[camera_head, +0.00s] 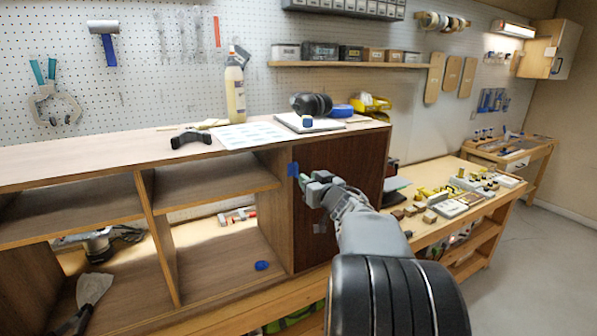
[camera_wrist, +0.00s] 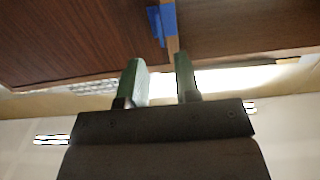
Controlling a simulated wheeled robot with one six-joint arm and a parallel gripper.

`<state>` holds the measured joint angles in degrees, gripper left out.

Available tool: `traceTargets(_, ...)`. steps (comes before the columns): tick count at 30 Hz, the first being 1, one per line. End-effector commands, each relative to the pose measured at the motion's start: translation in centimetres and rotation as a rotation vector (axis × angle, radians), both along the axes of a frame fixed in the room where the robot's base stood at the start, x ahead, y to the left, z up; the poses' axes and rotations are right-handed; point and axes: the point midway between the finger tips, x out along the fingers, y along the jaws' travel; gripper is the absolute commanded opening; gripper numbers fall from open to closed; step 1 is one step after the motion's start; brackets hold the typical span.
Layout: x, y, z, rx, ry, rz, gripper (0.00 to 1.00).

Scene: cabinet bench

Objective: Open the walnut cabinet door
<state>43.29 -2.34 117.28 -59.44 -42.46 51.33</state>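The walnut cabinet door (camera_head: 345,190) is the dark brown panel at the right end of the wooden cabinet, and it looks closed. A small blue piece (camera_head: 293,170) sits at its left edge; I cannot tell whether it is a handle or tape. My gripper (camera_head: 312,184) is in front of the door, just right of the blue piece. In the wrist view the fingers (camera_wrist: 159,68) are apart with nothing between them. The door (camera_wrist: 70,40) and the blue piece (camera_wrist: 162,22) lie beyond the fingertips, apparently not touched.
Open shelves (camera_head: 210,187) fill the cabinet's left part, with a scraper (camera_head: 95,288) and a blue item (camera_head: 262,265) inside. A bottle (camera_head: 235,92) and headphones (camera_head: 311,104) stand on top. A cluttered workbench (camera_head: 455,232) is at right; the floor (camera_head: 545,265) beyond is clear.

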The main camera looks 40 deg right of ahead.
Motion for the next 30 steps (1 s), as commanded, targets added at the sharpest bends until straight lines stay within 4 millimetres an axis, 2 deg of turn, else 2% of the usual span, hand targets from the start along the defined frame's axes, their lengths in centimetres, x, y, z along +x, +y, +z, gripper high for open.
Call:
traceTargets(1, 1.1, 0.0, 0.0, 0.003, 0.002, 0.004, 0.30)
traceTargets(6, 3.8, -0.4, 0.0, 0.002, 0.001, 0.002, 0.30)
traceTargets(12, 5.8, -0.8, 0.1, 0.001, 0.000, 0.000, 0.30)
traceTargets(18, 6.6, -0.9, 0.0, 0.000, 0.000, 0.000, 0.30)
traceTargets(26, 6.7, -0.9, 0.0, 0.000, 0.000, -0.001, 0.30)
traceTargets(30, 6.7, -0.9, 0.0, 0.000, 0.000, -0.001, 0.18)
